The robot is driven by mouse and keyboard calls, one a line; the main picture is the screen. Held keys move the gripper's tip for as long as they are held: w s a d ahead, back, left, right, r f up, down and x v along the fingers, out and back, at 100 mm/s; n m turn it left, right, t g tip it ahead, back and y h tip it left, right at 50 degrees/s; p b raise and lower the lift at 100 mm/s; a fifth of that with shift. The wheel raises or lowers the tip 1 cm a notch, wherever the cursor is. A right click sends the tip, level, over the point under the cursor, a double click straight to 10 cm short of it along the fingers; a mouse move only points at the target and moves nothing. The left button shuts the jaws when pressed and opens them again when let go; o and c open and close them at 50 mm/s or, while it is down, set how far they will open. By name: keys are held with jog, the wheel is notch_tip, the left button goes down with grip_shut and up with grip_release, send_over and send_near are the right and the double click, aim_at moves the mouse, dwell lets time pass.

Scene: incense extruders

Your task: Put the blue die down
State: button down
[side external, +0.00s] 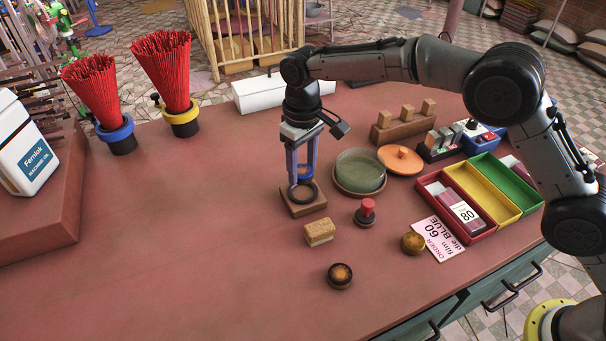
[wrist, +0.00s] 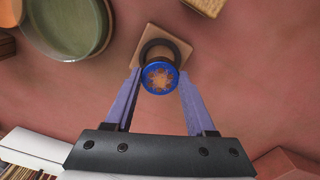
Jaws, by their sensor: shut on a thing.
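The blue die (side external: 305,172) is a small round piece with a blue rim. In the wrist view its brownish patterned face (wrist: 159,77) shows between my fingertips. My gripper (side external: 303,176) is shut on it, with one finger on each side, pointing down. Below is a square wooden block (side external: 294,208) with a black ring (side external: 310,197) on it. In the wrist view the die overlaps the near part of the black ring (wrist: 161,43). I cannot tell whether the die touches the ring or is just above it.
A green bowl (side external: 360,169) stands close on the right. A cork-coloured block (side external: 319,232), a red-knobbed stamp (side external: 367,210) and two round brown pieces (side external: 340,276) lie in front. A card (side external: 438,240) reads "ORDER film 60 die BLUE".

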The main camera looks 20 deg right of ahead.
aim_at(303, 171)
jog(key=shift+f, duration=1.3)
jog(key=shift+f, duration=0.25)
jog(key=shift+f, duration=0.3)
jog(key=shift+c, duration=1.2)
grip_release()
notch_tip(303, 171, up, 13)
